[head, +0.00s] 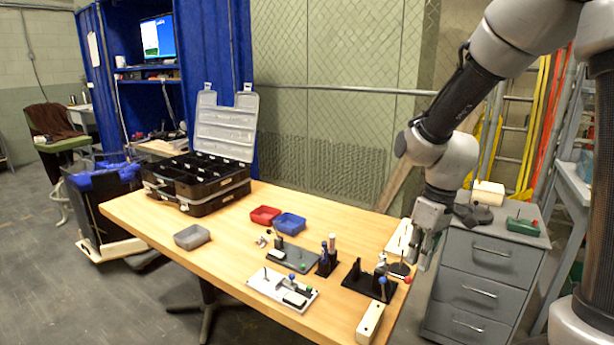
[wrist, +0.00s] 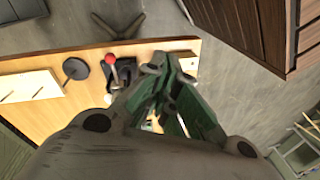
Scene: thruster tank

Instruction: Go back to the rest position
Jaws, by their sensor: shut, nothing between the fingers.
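My gripper (head: 418,258) hangs from my arm at the right edge of the wooden table (head: 240,278), pointing down. In the wrist view its fingertips (wrist: 166,70) are closed together and hold nothing. They are over the table's edge, with floor beyond. A black fixture with a red-knobbed lever (wrist: 112,60) stands just left of the fingers in the wrist view. The rest position itself is not marked in either view.
Small fixtures, including a black one (head: 368,284), crowd the table's right half. Red (head: 265,215) and blue (head: 289,224) bins, a grey bin (head: 192,237) and an open black organizer case (head: 200,177) stand farther left. A grey drawer cabinet (head: 485,275) is right of my gripper.

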